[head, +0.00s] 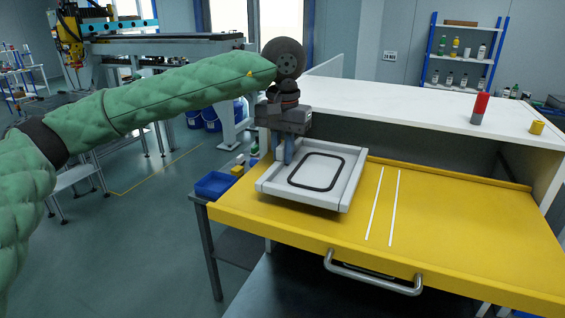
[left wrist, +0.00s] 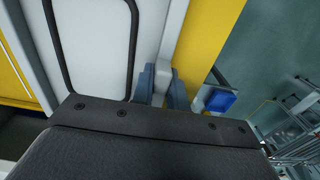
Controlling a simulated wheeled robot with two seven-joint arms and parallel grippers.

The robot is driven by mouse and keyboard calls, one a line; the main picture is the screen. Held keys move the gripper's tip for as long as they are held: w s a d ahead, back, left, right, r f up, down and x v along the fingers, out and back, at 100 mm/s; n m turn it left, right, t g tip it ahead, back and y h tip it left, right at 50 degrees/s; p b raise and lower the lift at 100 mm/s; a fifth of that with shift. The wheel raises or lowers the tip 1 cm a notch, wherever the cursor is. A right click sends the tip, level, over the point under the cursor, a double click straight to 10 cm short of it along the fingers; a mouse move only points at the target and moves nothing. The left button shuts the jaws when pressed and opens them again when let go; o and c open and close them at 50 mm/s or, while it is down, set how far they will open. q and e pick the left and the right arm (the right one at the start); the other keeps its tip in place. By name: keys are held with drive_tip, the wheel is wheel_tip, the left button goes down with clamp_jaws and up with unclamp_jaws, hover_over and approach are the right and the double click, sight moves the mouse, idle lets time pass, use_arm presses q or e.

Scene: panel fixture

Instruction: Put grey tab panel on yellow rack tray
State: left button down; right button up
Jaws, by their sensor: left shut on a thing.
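The grey tab panel (head: 341,196) is a pale, shallow slab with a raised rim and a black rounded-rectangle outline on its face. It lies flat at the left part of the yellow rack tray (head: 450,225), over or on it; I cannot tell whether it fully touches. My left gripper (head: 284,158) is shut on the panel at its back left edge. In the left wrist view the blue-grey fingers (left wrist: 161,88) clamp a pale tab at the panel's edge, and the panel (left wrist: 105,35) shows beside them. My right gripper is not in view.
Two white lines cross the tray right of the panel. A metal handle (head: 372,276) is at the front. A blue bin (head: 214,184) sits left.

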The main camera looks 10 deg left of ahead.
sight(282, 163)
use_arm(q)
wheel_tip(282, 163, down, 3)
drive_tip(key=shift+s+f, duration=0.1)
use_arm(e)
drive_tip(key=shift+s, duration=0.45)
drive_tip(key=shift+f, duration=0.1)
use_arm(q)
drive_tip(key=shift+f, duration=0.1)
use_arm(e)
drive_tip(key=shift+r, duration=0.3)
use_arm(q)
drive_tip(key=c, duration=1.4)
unclamp_jaws()
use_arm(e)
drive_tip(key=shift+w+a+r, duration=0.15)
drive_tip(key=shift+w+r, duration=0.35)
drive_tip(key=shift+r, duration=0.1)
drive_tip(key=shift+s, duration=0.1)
